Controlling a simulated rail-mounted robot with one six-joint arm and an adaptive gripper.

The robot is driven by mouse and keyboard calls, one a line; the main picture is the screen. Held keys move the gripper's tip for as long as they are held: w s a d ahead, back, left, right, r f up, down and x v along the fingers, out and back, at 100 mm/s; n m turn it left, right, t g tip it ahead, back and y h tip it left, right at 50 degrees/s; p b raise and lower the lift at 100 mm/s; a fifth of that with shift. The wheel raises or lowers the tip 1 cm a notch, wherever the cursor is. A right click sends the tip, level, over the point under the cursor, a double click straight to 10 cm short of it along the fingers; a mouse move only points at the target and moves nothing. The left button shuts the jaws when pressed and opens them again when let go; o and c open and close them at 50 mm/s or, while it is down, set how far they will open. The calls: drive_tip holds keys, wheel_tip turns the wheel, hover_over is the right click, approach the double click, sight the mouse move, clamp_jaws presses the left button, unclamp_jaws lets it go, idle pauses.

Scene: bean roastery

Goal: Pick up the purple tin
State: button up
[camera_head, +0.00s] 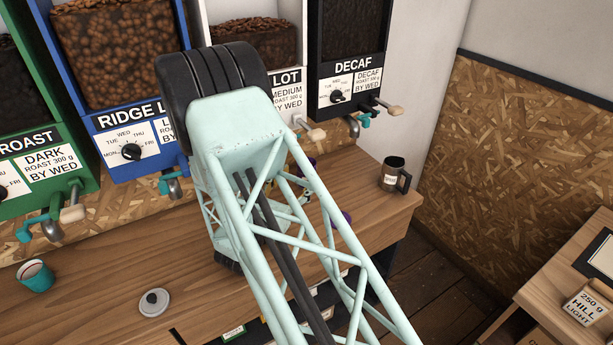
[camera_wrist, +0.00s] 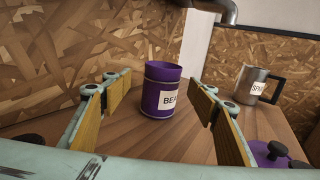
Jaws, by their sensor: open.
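The purple tin (camera_wrist: 163,88) stands upright and open-topped on the wooden counter, with a pale label that begins "BEA". In the wrist view my gripper (camera_wrist: 158,103) is open, with one finger to the left of the tin and one to the right. The tin appears between and beyond the fingertips, and no finger touches it visibly. In the head view my arm hides most of the tin; only small purple patches show beside the arm.
A dark steel mug (camera_head: 394,174) stands at the counter's right end; it also shows in the wrist view (camera_wrist: 251,83). A purple lid with a knob (camera_wrist: 268,155) lies at the lower right. A teal cup (camera_head: 36,276) and a grey lid (camera_head: 154,302) are at left. Bean dispensers (camera_head: 130,130) line the back.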

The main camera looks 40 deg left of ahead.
drive_tip(key=shift+d+x, duration=0.15)
drive_tip(key=shift+x, duration=0.65)
drive_tip(key=shift+d+x, duration=0.1)
drive_tip(key=shift+x, duration=0.75)
drive_tip(key=shift+b+x, duration=0.3)
drive_tip(key=shift+x, duration=0.65)
drive_tip(key=shift+r, duration=0.1)
drive_tip(key=c, duration=1)
